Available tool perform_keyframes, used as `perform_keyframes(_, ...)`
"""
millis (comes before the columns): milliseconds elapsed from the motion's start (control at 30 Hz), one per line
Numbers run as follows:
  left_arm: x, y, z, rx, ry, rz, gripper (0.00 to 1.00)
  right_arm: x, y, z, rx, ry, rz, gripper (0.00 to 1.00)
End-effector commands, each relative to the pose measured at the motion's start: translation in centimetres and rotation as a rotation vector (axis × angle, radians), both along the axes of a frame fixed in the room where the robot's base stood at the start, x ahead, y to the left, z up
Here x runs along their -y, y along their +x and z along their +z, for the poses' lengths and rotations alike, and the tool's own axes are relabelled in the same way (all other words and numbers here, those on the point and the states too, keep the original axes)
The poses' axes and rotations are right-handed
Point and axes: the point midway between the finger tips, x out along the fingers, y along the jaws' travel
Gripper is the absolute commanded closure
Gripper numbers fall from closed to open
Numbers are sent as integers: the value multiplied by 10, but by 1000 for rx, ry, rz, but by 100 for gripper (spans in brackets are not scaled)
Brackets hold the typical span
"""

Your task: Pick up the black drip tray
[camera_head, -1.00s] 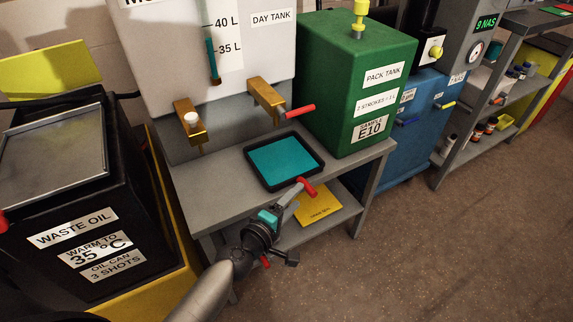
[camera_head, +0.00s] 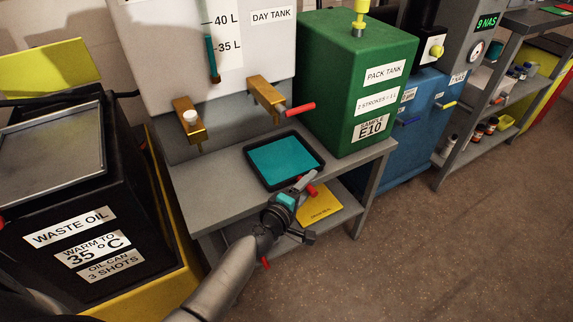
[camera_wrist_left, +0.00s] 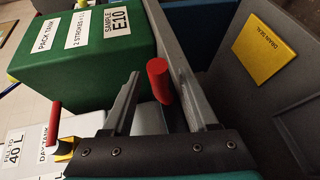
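The black drip tray (camera_head: 318,174), a shallow black-rimmed square with a teal inside, lies flat on the grey bench below the tanks. My left gripper (camera_head: 307,181) is at the tray's front right corner, its fingers pointing toward the bench. In the left wrist view its two fingers (camera_wrist_left: 158,98) stand apart. I cannot tell whether the fingers touch the tray. My right gripper is in neither view.
The grey bench (camera_head: 217,193) is clear left of the tray. Brass valves (camera_head: 266,97), one with a red lever (camera_head: 300,109), jut out behind it. The green pack tank (camera_head: 340,75) stands close at right. A yellow plate (camera_head: 320,208) is below, and the waste oil bin (camera_head: 125,215) is left.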

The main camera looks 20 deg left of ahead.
Motion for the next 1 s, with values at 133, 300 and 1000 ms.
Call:
perform_keyframes(133,0,0,0,0,0,0,56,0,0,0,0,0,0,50)
perform_keyframes(300,0,0,0,0,0,0,75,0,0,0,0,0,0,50)
perform_keyframes(1000,0,0,0,1,1,1,100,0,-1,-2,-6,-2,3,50)
